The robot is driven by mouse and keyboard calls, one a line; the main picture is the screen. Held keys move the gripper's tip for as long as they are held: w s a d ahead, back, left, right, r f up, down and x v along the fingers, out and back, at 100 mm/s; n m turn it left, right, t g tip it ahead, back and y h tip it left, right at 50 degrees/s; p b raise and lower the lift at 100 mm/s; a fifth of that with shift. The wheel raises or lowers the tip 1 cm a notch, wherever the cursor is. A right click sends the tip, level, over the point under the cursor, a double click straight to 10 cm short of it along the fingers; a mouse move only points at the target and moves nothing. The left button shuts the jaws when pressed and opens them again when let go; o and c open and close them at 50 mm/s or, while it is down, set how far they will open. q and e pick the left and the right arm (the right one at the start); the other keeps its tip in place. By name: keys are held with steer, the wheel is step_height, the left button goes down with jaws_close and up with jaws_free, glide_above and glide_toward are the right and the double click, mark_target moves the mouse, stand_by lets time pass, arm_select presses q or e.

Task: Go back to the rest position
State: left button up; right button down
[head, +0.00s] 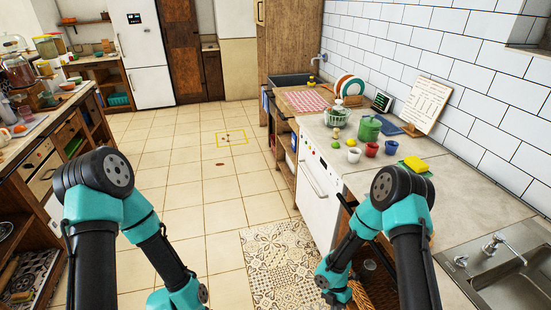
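My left arm comes in from the lower left, with its elbow high and its forearm slanting down over the tiled floor to the bottom edge. My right arm comes in from the lower right, with its elbow in front of the counter and its forearm slanting down to the left. Both grippers lie outside the picture, so their fingers cannot be seen. No object is visible in contact with either arm's visible links.
The right counter (457,196) carries cups, a green pot (369,129), a yellow sponge (415,164) and a sink (512,275). A wooden shelf unit (62,142) stands left. The tiled floor (180,165) between is mostly clear; a patterned mat (283,262) lies near my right arm.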

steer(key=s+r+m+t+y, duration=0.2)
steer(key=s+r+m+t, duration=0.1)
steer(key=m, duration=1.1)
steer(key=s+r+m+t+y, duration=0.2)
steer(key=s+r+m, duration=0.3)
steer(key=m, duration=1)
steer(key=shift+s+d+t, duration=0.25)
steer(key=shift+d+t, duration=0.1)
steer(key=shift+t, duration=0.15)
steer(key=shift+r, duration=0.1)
